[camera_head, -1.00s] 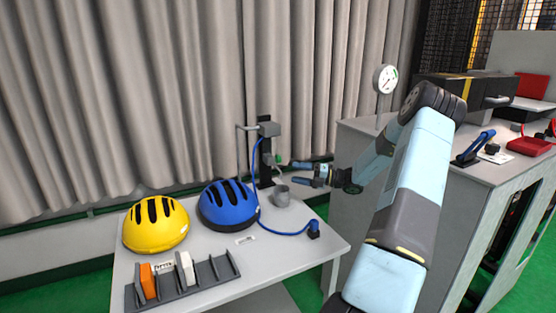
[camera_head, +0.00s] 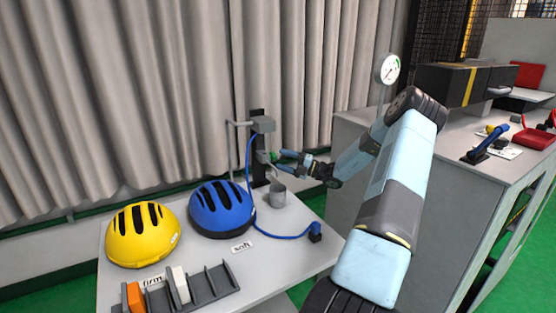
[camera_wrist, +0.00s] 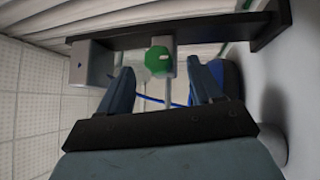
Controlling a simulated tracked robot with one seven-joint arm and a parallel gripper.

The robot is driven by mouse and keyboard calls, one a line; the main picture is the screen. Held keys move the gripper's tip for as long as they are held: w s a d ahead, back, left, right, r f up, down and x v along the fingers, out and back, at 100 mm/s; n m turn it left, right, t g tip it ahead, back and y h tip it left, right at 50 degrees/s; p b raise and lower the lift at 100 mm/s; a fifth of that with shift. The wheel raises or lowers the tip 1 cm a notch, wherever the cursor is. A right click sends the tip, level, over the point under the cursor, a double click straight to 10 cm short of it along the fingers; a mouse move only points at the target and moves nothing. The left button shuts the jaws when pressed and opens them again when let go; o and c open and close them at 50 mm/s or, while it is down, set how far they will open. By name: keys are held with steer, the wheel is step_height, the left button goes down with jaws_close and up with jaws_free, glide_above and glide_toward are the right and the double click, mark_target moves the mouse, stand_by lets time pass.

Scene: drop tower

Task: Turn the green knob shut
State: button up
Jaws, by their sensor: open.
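The green knob (camera_wrist: 158,60) faces the wrist camera on a small grey fitting of a dark upright post. In the head view the green knob (camera_head: 273,156) is small and partly hidden by my gripper. My gripper (camera_head: 278,161) is open and comes in from the right at the knob's height. In the wrist view the two fingers of my gripper (camera_wrist: 162,78) stand apart, one on each side of the knob and nearer the camera. I see no contact with the knob.
A grey cup (camera_head: 277,194) stands under the fitting. A blue helmet (camera_head: 221,209) and a yellow helmet (camera_head: 143,236) sit to the left on the white table. A blue hose (camera_head: 284,237) runs to the right. A dial gauge (camera_head: 388,69) stands behind my arm.

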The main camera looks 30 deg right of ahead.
mark_target(272, 156)
steer(key=x, duration=0.2)
steer(key=shift+w+a+r, duration=0.1)
steer(key=shift+w+a, duration=0.1)
steer(key=shift+a, duration=0.1)
steer(key=c, duration=1.1)
